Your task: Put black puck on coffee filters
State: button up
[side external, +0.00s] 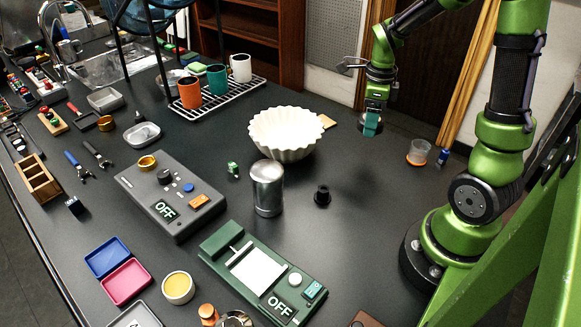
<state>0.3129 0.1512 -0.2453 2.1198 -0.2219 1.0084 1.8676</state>
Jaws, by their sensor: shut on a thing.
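The coffee filters (286,136) are a white fluted stack, shaped like a bowl, near the middle of the table. A small black puck-like piece (322,195) with a narrower top stands on the table, in front and to the right of the filters. My gripper (371,124) hangs above the table to the right of the filters, apart from them and from the black piece. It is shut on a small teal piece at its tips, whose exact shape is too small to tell.
A metal canister (267,188) stands between the filters and a green scale (262,272). A grey device (171,195) lies left. A rack (211,95) with mugs is behind. A clear cup (418,152) stands right. The table below my gripper is clear.

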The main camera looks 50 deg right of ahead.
jog(key=w+a+r, duration=0.2)
jog(key=a, duration=0.4)
jog(key=w+a+r, duration=0.1)
jog(key=a+r, duration=0.1)
jog(key=a, duration=0.4)
jog(key=m, duration=0.3)
send_over(286, 125)
jog(key=shift+s+f, duration=0.1)
jog(key=shift+f, duration=2.5)
jog(key=o, duration=1.2)
jog(key=shift+f, duration=0.2)
jog(key=shift+o, duration=0.2)
